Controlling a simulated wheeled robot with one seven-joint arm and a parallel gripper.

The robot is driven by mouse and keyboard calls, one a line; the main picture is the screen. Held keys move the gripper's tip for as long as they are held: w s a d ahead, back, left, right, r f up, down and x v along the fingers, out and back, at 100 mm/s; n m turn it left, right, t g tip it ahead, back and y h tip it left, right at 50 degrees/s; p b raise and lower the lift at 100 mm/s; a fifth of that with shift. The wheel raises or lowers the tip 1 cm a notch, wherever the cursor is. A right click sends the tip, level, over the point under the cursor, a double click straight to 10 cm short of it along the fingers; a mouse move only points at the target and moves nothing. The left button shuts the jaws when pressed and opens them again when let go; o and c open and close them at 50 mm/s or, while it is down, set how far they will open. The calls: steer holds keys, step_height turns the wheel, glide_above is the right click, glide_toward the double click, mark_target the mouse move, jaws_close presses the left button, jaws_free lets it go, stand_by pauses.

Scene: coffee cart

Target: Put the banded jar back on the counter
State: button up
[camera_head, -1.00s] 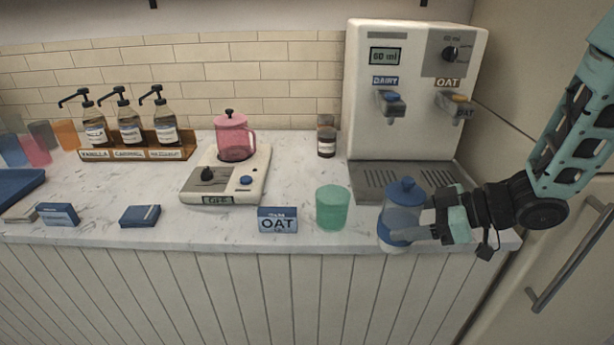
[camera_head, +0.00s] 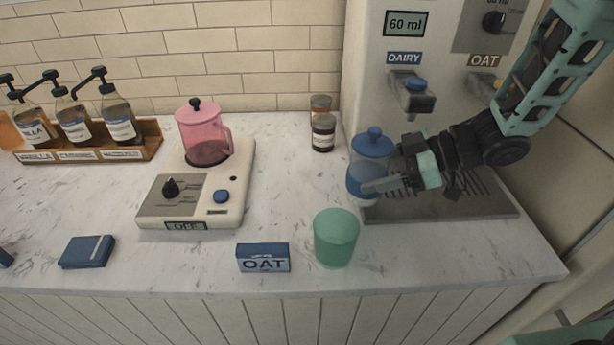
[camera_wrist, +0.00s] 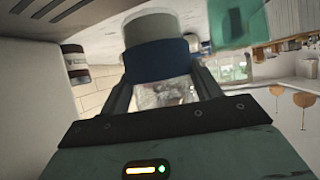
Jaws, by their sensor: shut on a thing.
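The banded jar (camera_head: 371,146) is a clear jar with a blue lid and a wide blue band. My gripper (camera_head: 378,182) comes from the right and is shut on it. The jar is upright, at the left front of the dispenser's drip tray (camera_head: 480,208). I cannot tell whether its base touches the counter (camera_head: 300,190) or hangs just above it. In the wrist view the jar (camera_wrist: 158,58) shows its blue band between the fingers.
A green cup (camera_head: 336,240) stands close in front of the jar, with an OAT card (camera_head: 263,258) to its left. Small brown jars (camera_head: 323,134) stand behind, left of the dispenser (camera_head: 385,95). Bare counter lies between.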

steer(key=w+a+f, duration=0.1)
steer(key=a, duration=0.3)
steer(key=w+a+p, duration=0.1)
steer(key=a, duration=0.3)
steer(key=w+a+f+p, duration=0.1)
steer(key=a, duration=0.3)
steer(key=shift+a+f, duration=0.2)
steer(key=shift+f, duration=0.5)
steer(key=shift+f, duration=0.2)
steer(key=o, duration=1.4)
steer(key=shift+c, duration=0.2)
steer(key=shift+r, duration=0.1)
